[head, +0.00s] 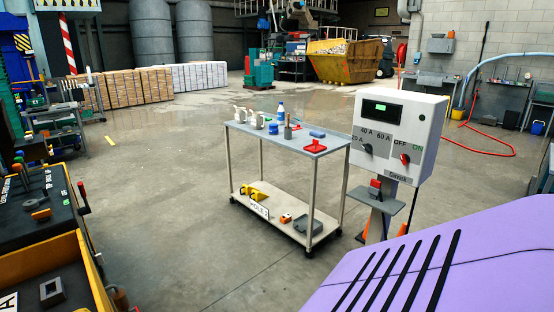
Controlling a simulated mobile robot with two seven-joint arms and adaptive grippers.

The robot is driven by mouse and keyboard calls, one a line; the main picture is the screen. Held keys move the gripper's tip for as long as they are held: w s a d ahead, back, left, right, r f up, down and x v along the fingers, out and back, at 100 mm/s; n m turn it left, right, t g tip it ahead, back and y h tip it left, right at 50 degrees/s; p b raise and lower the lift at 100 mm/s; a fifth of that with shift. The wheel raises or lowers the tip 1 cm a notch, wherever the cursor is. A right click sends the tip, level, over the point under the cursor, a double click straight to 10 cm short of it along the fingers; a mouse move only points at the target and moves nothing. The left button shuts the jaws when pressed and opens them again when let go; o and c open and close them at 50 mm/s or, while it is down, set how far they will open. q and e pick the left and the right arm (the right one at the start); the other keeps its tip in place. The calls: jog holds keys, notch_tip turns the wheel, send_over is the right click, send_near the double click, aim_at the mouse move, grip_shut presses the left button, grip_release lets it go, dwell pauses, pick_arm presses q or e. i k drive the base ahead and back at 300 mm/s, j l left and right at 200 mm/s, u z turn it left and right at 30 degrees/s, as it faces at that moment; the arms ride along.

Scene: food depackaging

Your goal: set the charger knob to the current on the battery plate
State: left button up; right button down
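The charger looks to be the white box (399,130) on a post at the right, with a small lit green display (381,108). A dark knob (367,149) sits at its lower left, with the marks 20 A, 40 A and 60 A around it. Its pointer is too small to read for certain. A red switch knob (404,159) sits to its right, under OFF and ON. I see no battery plate with a readable current. Neither of my grippers is in view.
A grey cart (286,143) with bottles and tools stands left of the box. A purple machine cover (460,262) fills the lower right. A dark control panel (40,213) and a yellow bin (62,285) are at left. Open floor lies between.

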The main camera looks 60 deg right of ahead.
aim_at(368, 147)
jog(key=k+z, duration=0.1)
jog(key=k, duration=0.5)
jog(key=z, duration=1.55)
jog(key=i+l+z, duration=0.1)
jog(key=z, duration=0.3)
jog(key=i+z, duration=0.25)
jog(key=z, duration=0.15)
jog(key=i+z, duration=0.2)
jog(key=z, duration=0.2)
